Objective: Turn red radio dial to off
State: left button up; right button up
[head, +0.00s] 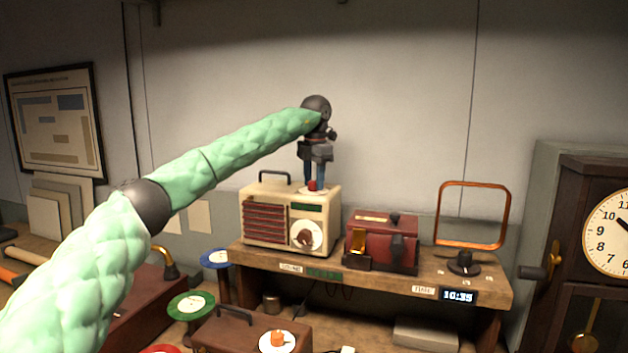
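A small red dial (312,185) stands on a pale round plate on top of the cream radio (271,222). My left gripper (313,184) points straight down over the radio's top. Its two dark blue fingers are apart, with the red dial showing between their tips. I cannot tell whether the fingers touch the dial. The radio's front has red slats, a green display and a white round dial (307,236) with a brown knob. My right gripper is out of view.
A dark red box-like device (385,246) stands right of the radio on the wooden shelf (345,272). Further right are an orange loop frame (472,184) and a digital clock (458,296). A brown case (237,336) with an orange knob (278,338) sits below. A pendulum clock (590,200) stands far right.

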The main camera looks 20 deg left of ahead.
aim_at(314, 182)
pick_arm(q)
jog(key=shift+o, duration=0.6)
jog(key=shift+r, duration=0.15)
jog(key=shift+r+b, duration=0.35)
jog(key=shift+r, duration=0.05)
notch_tip(314, 182, up, 6)
jog(key=shift+s+d+f+b, duration=0.15)
jog(key=shift+f+b, duration=0.1)
jog(key=shift+b, duration=0.7)
jog(key=shift+r, duration=0.6)
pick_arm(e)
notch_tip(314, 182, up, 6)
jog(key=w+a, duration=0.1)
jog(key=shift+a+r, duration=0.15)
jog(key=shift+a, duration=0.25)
